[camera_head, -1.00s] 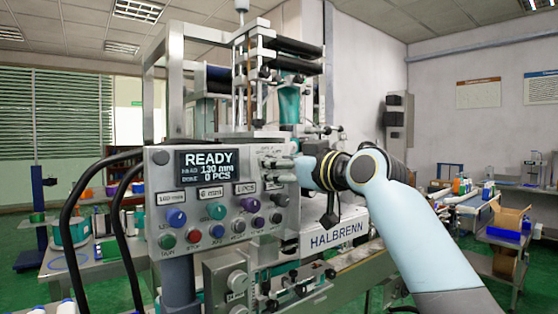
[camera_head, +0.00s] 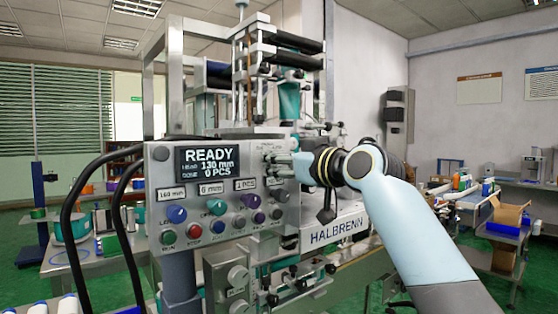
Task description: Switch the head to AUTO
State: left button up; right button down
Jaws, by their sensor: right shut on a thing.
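The grey control panel (camera_head: 221,241) faces me at the left centre. Its display (camera_head: 207,161) reads READY, 130 mm and 0 PCS. Coloured knobs and buttons sit below the display, among them a blue knob (camera_head: 176,214) and a red button (camera_head: 194,230). My right gripper (camera_head: 279,161) is at the panel's upper right corner, its fingers shut on a small control there. The fingers largely hide that control, and its lettering is too small to read, so I cannot tell its setting. My left gripper is out of view.
Black cables (camera_head: 77,215) loop at the panel's left. A bench (camera_head: 80,259) stands at the left, and a cart with a cardboard box (camera_head: 507,215) at the right.

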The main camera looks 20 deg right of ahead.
jog(key=shift+r+m+p, duration=0.15)
jog(key=shift+m+p, duration=2.95)
jog(key=shift+m, duration=1.2)
jog(key=c, duration=1.1)
grip_release()
